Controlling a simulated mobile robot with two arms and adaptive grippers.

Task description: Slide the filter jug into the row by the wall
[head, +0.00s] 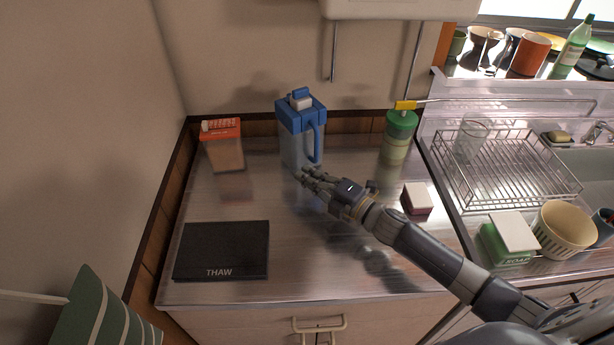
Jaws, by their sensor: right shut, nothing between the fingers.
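The filter jug (299,148) stands upright on the steel counter (205,205), close to the back wall. It has a clear body, a blue lid and a blue handle on its right side. My right gripper (306,176) is shut and empty at the jug's front base. I cannot tell whether it touches the jug. An orange-topped container (223,148) stands to the left of the jug by the wall, and a green-lidded jar (399,135) stands to its right. Gaps show between the three. My left gripper is not in view.
A black THAW board (222,251) lies at the counter's front left.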

